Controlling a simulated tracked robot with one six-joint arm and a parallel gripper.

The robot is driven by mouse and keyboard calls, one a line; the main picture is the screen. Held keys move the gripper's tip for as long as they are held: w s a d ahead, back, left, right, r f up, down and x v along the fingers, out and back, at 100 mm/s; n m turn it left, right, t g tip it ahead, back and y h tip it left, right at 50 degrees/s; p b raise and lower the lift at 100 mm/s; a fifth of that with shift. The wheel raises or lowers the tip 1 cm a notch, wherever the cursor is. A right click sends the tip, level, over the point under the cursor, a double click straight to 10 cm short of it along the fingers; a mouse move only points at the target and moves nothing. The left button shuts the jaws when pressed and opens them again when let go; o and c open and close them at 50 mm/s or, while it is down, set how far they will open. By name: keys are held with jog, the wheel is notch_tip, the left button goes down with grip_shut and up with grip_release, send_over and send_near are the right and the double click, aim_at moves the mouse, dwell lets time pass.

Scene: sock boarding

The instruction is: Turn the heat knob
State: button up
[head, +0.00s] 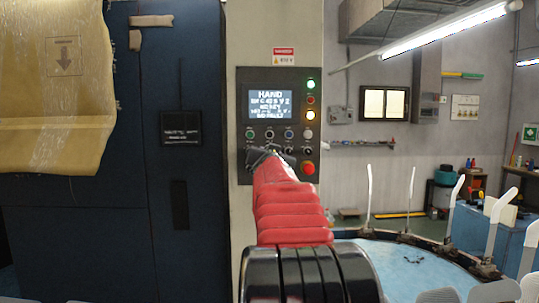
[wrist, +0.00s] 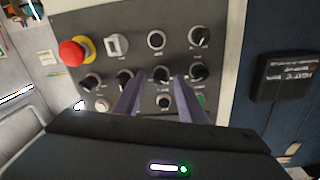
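The control panel (head: 243,100) is a dark plate on a pale column, with a lit screen above rows of small knobs and buttons. In the wrist view the panel (wrist: 138,60) appears turned over, with several black knobs in a row. My gripper (head: 268,154) reaches to the panel's lower part and hides some controls in the head view. In the wrist view my gripper (wrist: 158,84) has its two fingers apart, with one black knob (wrist: 160,74) between their tips. I cannot tell whether they touch it. The labels are too small to read, so I cannot tell which is the heat knob.
A red emergency stop (head: 308,168) sits at the panel's lower right; it also shows in the wrist view (wrist: 72,53). Other knobs, such as one beside the fingers (wrist: 198,72), are close. A dark blue cabinet (head: 165,220) stands left. A round table (head: 400,262) with upright pale forms stands right.

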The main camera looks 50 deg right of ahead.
jog(key=shift+w+d, duration=0.15)
jog(key=shift+d, duration=0.05)
grip_shut()
dwell(0.5)
jog(key=shift+m, duration=3.2)
jog(key=shift+d+m, duration=0.1)
jog(key=shift+m, duration=0.7)
